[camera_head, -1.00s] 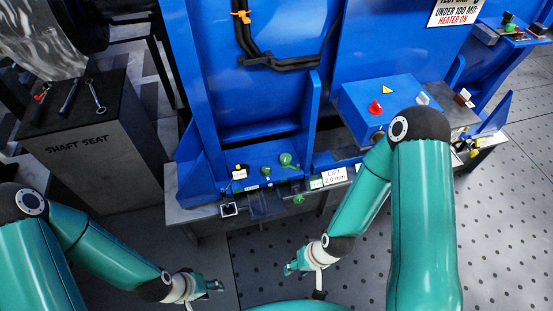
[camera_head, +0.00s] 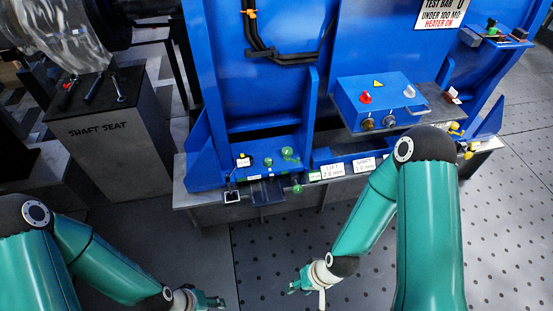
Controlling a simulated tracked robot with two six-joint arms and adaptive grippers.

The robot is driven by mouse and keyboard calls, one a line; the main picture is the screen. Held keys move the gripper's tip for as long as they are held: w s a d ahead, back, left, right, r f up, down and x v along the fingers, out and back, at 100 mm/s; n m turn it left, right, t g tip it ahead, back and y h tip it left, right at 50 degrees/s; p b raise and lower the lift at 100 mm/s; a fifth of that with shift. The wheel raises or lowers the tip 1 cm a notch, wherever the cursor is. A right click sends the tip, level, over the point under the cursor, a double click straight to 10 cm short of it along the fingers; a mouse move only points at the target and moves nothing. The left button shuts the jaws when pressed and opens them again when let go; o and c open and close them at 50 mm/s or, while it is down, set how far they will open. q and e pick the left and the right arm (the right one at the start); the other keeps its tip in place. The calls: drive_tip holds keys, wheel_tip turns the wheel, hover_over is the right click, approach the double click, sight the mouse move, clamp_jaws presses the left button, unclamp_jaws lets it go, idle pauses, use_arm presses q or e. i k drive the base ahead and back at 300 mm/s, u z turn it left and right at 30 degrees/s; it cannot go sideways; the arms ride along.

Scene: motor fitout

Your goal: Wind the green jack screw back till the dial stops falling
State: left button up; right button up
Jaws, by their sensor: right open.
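Green knobs show on the blue machine's front: one on the bench's front edge (camera_head: 297,188), a round one (camera_head: 287,153) and a smaller one (camera_head: 268,162) on the ledge above. I cannot tell for sure which is the jack screw. A white label reading LIFT (camera_head: 332,171) with a millimetre figure stands right of them; its figure is too small to be sure of. No round dial face is clear. My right gripper (camera_head: 299,283) is open and empty, low over the floor in front of the bench. My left gripper (camera_head: 212,301) is at the bottom edge, apart from the bench; its jaws are unclear.
A SHAFT label (camera_head: 367,165) is right of the LIFT label. A blue control box (camera_head: 378,98) with red and grey knobs sits above. A dark SHAFT SEAT block (camera_head: 110,150) with tools stands at left. The perforated floor (camera_head: 270,245) before the bench is clear.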

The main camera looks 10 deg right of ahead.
sight(287, 151)
drive_tip(key=z, duration=0.2)
drive_tip(key=i, duration=1)
drive_tip(key=u, duration=0.1)
